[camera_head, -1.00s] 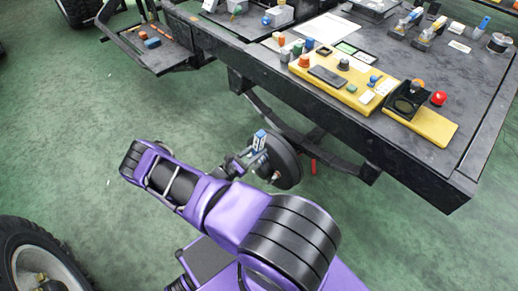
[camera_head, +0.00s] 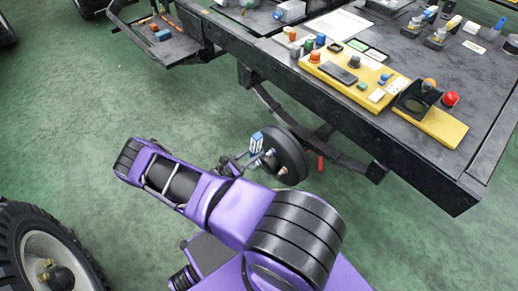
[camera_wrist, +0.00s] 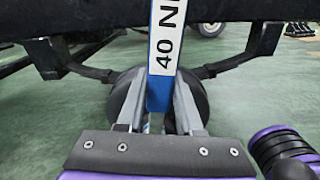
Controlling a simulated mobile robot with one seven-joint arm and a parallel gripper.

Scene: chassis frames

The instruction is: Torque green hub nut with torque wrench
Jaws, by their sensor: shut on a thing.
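My gripper (camera_wrist: 160,108) is shut on the torque wrench (camera_wrist: 160,82), a blue and white bar marked "40 N" that stands upright between the fingers in the wrist view. In the head view the blue and white part of the wrench (camera_head: 256,142) shows at the end of my purple arm, in front of a dark round wheel (camera_head: 292,152) under the bench. Small pale and reddish parts show at the wheel's centre. I cannot make out a green hub nut in either view. In the wrist view the wrench and fingers hide the middle of the wheel (camera_wrist: 202,100).
The dark bench (camera_head: 450,185) overhangs the wheel and carries yellow boards (camera_head: 432,125) with several parts. Curved dark bars (camera_head: 345,150) run beside the wheel. A red rod (camera_head: 320,163) hangs close by. A large tyre (camera_head: 85,235) stands lower left. Green floor is clear between.

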